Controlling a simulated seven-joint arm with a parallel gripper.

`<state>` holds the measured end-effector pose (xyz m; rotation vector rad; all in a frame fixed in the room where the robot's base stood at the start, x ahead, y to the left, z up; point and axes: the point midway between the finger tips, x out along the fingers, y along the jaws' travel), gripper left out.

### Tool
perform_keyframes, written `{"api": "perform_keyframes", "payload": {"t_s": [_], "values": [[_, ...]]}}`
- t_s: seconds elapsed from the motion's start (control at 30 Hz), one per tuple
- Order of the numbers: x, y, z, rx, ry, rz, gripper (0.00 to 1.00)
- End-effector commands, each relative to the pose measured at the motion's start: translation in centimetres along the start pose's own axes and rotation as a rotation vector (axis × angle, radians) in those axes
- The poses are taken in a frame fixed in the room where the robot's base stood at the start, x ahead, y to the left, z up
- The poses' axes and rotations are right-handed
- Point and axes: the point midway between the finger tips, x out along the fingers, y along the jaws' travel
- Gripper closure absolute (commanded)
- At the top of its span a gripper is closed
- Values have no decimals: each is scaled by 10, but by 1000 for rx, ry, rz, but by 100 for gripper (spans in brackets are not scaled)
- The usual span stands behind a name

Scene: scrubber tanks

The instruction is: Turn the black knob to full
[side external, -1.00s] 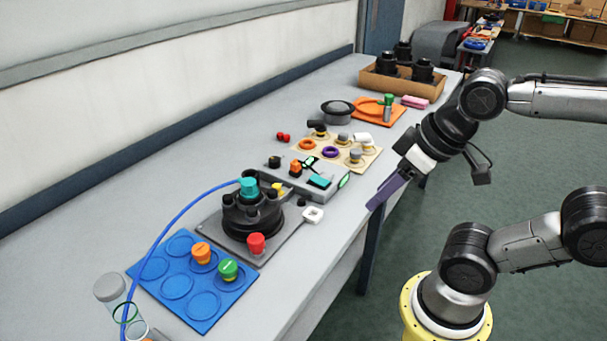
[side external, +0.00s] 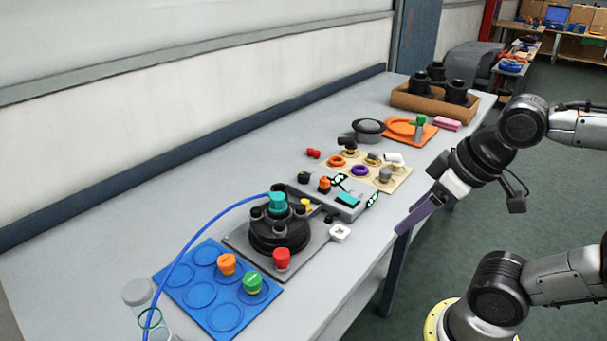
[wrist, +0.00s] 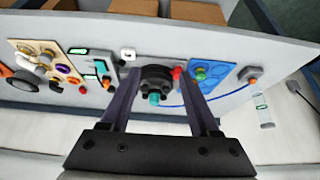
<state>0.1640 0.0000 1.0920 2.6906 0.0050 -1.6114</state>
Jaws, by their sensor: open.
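A small black knob (side external: 303,178) stands on the far left corner of the grey control panel (side external: 355,212), beside an orange knob (side external: 324,184). In the wrist view I cannot clearly make out the black knob; my left-hand finger passes close to that panel. My gripper (side external: 402,230) hangs beyond the table's front edge, to the right of the panel and apart from it. In the wrist view its two purple fingers (wrist: 158,72) are spread, with nothing held. The dark tank assembly (wrist: 156,77) shows between them in the background.
The black tank assembly with a teal cap (side external: 277,203) and blue hose stands left of the panel. A blue tray (side external: 226,318) with orange and green caps is nearer. A beige board (side external: 347,171) of rings and fittings lies behind the panel, with a cardboard box (side external: 405,103) farther back.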

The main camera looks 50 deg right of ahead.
Motion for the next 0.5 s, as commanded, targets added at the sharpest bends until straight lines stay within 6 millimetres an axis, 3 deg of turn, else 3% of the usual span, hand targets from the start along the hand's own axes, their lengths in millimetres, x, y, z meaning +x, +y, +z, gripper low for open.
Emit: {"api": "perform_keyframes", "payload": {"t_s": [0.17,0.3,0.5], "values": [[-4,-2,-6,-100,14,-10,26],[-23,-9,-46,-235,78,-34,26],[-31,-6,-116,-354,100,-49,26]]}}
